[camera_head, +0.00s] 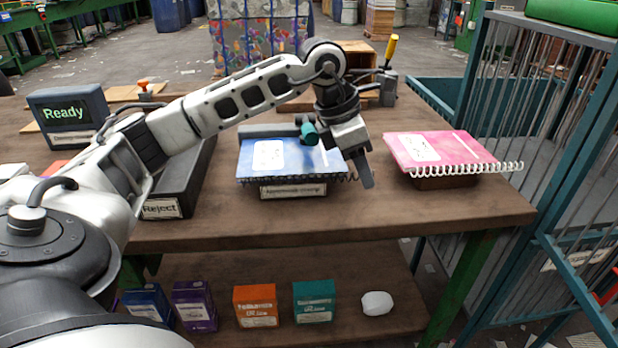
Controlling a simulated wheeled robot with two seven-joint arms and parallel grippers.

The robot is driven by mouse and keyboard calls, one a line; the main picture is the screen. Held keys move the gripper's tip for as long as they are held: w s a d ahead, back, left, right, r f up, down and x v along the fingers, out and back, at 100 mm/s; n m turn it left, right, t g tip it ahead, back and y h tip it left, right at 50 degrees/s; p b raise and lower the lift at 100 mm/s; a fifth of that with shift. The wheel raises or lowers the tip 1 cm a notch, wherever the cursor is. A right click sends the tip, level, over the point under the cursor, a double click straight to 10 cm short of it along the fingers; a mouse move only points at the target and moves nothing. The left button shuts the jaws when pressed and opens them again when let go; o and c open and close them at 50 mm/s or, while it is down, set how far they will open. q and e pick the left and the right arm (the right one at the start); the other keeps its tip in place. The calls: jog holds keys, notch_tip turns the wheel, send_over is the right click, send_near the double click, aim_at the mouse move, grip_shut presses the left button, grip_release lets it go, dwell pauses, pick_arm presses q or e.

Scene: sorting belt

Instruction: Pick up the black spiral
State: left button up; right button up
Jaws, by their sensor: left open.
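The black spiral (262,182) is the binding along the front edge of a blue notebook (268,155) with a white label. The notebook lies on a small labelled stand (292,190) in the middle of the table. My left gripper (362,172) is open and points down at the notebook's right front corner, close to the right end of the spiral. One finger shows clearly; the other is mostly hidden. I cannot tell whether it touches the notebook. My right gripper is not in view.
A pink notebook (440,150) with a white spiral lies on a stand to the right. A black Reject tray (183,190) is left, near a Ready display (68,115). A blue metal fence (520,110) borders the table's right side. The table's front strip is bare.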

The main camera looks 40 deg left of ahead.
pick_arm(q)
jog(key=shift+f, duration=0.25)
dwell(0.3)
grip_shut()
